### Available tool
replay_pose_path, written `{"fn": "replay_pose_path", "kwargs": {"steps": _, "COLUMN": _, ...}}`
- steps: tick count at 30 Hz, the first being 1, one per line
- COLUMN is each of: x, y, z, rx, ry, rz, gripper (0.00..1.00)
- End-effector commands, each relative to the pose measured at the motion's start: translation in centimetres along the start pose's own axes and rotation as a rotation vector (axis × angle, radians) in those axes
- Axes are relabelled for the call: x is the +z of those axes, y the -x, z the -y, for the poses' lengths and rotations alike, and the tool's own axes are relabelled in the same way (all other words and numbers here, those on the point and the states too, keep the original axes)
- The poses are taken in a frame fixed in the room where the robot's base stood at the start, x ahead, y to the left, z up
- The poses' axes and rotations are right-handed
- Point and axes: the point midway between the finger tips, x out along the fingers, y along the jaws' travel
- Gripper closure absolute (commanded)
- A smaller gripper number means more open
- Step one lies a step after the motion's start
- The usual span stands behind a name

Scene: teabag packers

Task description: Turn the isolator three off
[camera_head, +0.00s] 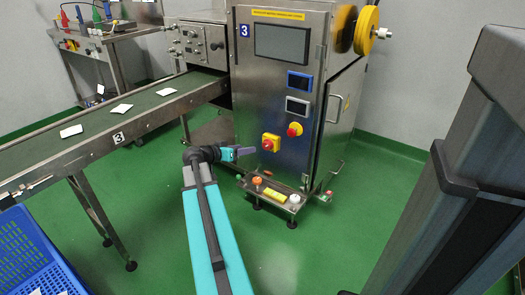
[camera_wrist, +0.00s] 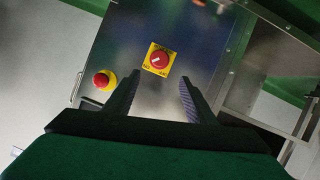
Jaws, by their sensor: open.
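The isolator, a red rotary knob on a square yellow plate (camera_head: 270,142), is on the lower front of the steel machine marked 3 (camera_head: 245,95). In the wrist view the isolator (camera_wrist: 158,58) shows just beyond the fingertips, between their lines. My gripper (camera_head: 245,152) is just left of the isolator in the head view. In the wrist view my gripper (camera_wrist: 159,84) is open, with nothing between its fingers, apparently short of the knob.
A red emergency button (camera_head: 294,129) on a yellow base sits beside the isolator, also in the wrist view (camera_wrist: 102,80). Below is a low shelf (camera_head: 272,200) with coloured buttons. A conveyor (camera_head: 150,100) with white packets runs left. A blue crate (camera_head: 35,255) stands lower left.

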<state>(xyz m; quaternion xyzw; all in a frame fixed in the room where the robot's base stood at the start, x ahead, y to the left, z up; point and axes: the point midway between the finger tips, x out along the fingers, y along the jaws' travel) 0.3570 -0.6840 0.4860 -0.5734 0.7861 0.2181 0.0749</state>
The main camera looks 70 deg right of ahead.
Motion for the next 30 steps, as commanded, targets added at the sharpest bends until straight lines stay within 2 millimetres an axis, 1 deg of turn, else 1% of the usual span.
{"fn": "replay_pose_path", "kwargs": {"steps": 8, "x": 0.0, "y": 0.0, "z": 0.0, "rx": 0.000, "ry": 0.001, "rz": 0.001, "gripper": 0.50}}
{"fn": "replay_pose_path", "kwargs": {"steps": 14, "x": 0.1, "y": -0.9, "z": 0.1, "rx": 0.001, "ry": 0.001, "rz": 0.002, "gripper": 0.50}}
{"fn": "replay_pose_path", "kwargs": {"steps": 20, "x": 0.2, "y": -3.2, "z": 0.1, "rx": 0.001, "ry": 0.000, "rz": 0.003, "gripper": 0.50}}
{"fn": "replay_pose_path", "kwargs": {"steps": 30, "x": 0.2, "y": -8.1, "z": 0.1, "rx": 0.002, "ry": 0.000, "rz": 0.003, "gripper": 0.50}}
